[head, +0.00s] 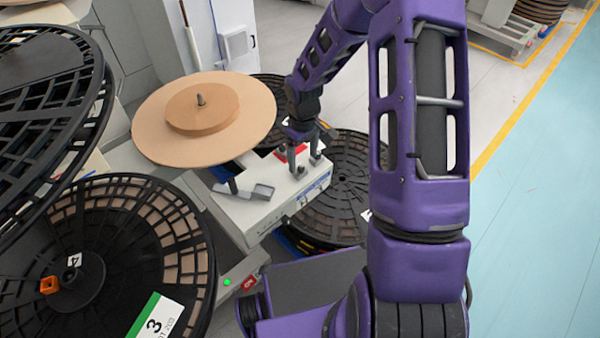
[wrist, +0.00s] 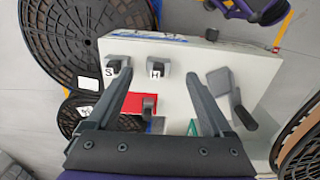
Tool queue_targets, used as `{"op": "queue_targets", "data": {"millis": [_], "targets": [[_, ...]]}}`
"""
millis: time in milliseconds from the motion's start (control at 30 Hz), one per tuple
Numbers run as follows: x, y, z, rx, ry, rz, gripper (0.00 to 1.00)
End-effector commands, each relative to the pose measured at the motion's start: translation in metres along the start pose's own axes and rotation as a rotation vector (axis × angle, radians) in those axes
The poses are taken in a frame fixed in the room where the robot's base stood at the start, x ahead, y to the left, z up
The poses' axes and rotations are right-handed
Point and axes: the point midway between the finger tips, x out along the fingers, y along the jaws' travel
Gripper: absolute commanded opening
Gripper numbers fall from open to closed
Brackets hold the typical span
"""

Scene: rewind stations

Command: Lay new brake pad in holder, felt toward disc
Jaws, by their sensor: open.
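My gripper (head: 306,165) is open and empty above the pale grey bench top (head: 240,210); its two fingers also show in the wrist view (wrist: 158,76). Between and beyond the fingertips stands a small grey block marked H (wrist: 157,69) with a dark top. A similar block marked S (wrist: 117,66) is by the left fingertip. A red patch (wrist: 138,103) with a small dark grey piece (wrist: 149,104) lies between the fingers. Small green pieces (wrist: 193,127) show nearer the wrist. I cannot tell which piece is the new pad. A felt face is not discernible.
A grey plate with a dark handle (head: 250,190) sits on the bench, right of the fingers in the wrist view (wrist: 222,85). A large tan disc with a roll (head: 160,145) overhangs the bench's back left. Black reels (head: 345,185) stand close beside it.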

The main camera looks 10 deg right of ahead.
Motion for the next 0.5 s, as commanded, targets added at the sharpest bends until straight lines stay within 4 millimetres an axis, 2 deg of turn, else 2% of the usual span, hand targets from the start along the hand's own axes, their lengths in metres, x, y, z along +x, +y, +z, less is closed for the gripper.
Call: {"op": "queue_targets", "data": {"millis": [167, 400, 500], "targets": [[0.013, 0.0, -0.002, 0.0, -0.001, -0.002, 0.85], [0.048, 0.001, -0.008, 0.0, -0.002, -0.001, 0.85], [0.055, 0.001, -0.008, 0.0, 0.0, 0.0, 0.85]]}}
